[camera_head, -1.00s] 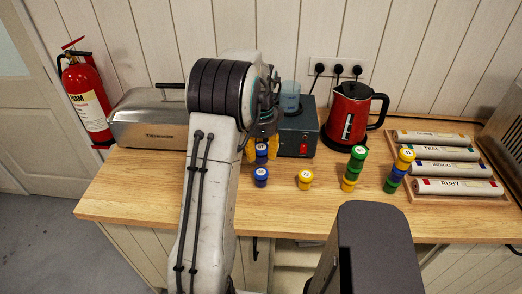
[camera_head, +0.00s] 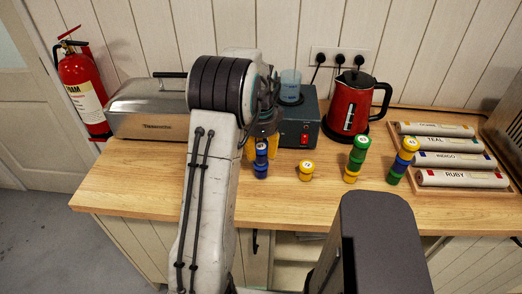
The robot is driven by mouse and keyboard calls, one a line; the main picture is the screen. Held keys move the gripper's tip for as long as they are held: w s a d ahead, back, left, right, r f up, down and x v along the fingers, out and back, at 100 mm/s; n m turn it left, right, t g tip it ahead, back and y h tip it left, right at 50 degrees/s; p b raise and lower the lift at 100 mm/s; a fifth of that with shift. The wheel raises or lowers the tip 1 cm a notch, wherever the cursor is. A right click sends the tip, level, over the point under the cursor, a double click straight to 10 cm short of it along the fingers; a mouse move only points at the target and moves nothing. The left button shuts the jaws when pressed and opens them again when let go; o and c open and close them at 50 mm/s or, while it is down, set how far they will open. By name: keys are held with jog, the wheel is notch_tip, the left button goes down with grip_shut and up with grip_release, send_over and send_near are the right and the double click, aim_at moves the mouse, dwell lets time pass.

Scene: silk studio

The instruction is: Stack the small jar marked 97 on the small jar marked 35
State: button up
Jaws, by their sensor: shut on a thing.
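My gripper (camera_head: 261,147), with yellow fingers partly hidden behind my arm, is shut on a blue small jar (camera_head: 261,150). This jar is upright, directly over another blue small jar (camera_head: 261,171) standing on the counter. The two look in line and touching, though a thin gap cannot be ruled out. The numbers on their lids are too small to read, so I cannot tell 97 from 35 by the marks.
A lone yellow jar (camera_head: 306,171) stands to the right. Beyond it are a green and yellow stack (camera_head: 357,158) and a mixed-colour stack (camera_head: 403,160). A grey-blue device (camera_head: 300,125), red kettle (camera_head: 354,107) and roll tray (camera_head: 397,141) stand behind. Front counter (camera_head: 300,207) is clear.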

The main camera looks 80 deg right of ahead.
aim_at(261, 146)
jog(key=shift+f+b, duration=0.4)
jog(key=shift+f, duration=0.15)
jog(key=o, duration=1.2)
jog(key=shift+r, duration=0.1)
notch_tip(261, 146, up, 12)
jog(key=shift+f, duration=0.1)
